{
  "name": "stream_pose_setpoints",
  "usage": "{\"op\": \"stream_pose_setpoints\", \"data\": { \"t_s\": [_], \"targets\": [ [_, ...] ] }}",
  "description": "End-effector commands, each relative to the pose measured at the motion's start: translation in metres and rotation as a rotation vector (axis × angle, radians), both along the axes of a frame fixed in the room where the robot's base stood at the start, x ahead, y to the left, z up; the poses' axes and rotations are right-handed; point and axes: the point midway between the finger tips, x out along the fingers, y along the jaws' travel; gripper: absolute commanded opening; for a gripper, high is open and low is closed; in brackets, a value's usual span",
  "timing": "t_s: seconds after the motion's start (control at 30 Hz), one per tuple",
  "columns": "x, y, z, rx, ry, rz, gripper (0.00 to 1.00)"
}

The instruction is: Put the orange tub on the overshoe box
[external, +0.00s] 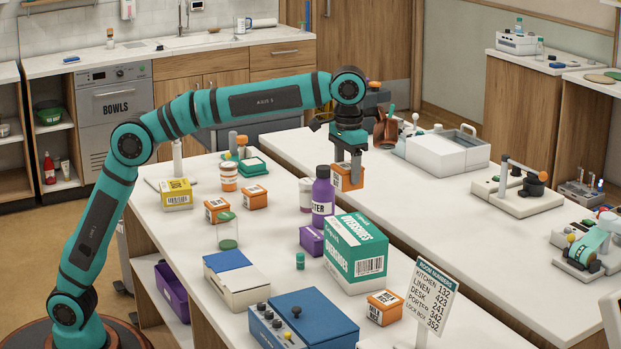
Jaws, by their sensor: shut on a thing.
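My gripper (349,168) points down and is shut on an orange tub (345,180) with a white label. It holds the tub in the air, above and behind the overshoe box as seen in the external view. The overshoe box (356,262) is green and white, marked "OVERSHOES", and stands on the near white counter. Its top is bare. The tub is apart from the box. Similar orange tubs stand on the counter at the left (217,210), beside it (255,197), and right of the overshoe box (384,308).
A purple bottle (322,197) stands right behind the overshoe box, with a small purple box (311,240) at its left. A blue-and-white box (236,279), a blue case (304,318) and a room-number sign (433,292) stand toward the front.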

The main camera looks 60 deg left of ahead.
Motion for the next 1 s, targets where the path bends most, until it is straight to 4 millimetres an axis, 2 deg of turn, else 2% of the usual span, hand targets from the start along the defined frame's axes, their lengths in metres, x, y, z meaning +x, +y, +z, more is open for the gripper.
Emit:
{"op": "stream_pose_setpoints", "data": {
  "t_s": [0.03,0.1,0.3,0.37,0.63,0.87,1.0],
  "targets": [
    [0.000,-0.015,0.004,-0.001,-0.002,-0.001,0.30],
    [-0.002,-0.030,0.008,-0.001,-0.002,0.005,0.30],
    [-0.005,-0.052,0.014,-0.001,-0.001,0.014,0.30],
    [-0.006,-0.054,0.011,0.000,0.000,0.015,0.30],
    [-0.006,-0.054,-0.031,0.000,0.001,0.016,0.30],
    [-0.005,-0.055,-0.046,0.000,0.000,0.016,0.30],
    [-0.006,-0.054,-0.061,0.001,0.001,0.016,0.30]
  ]
}}
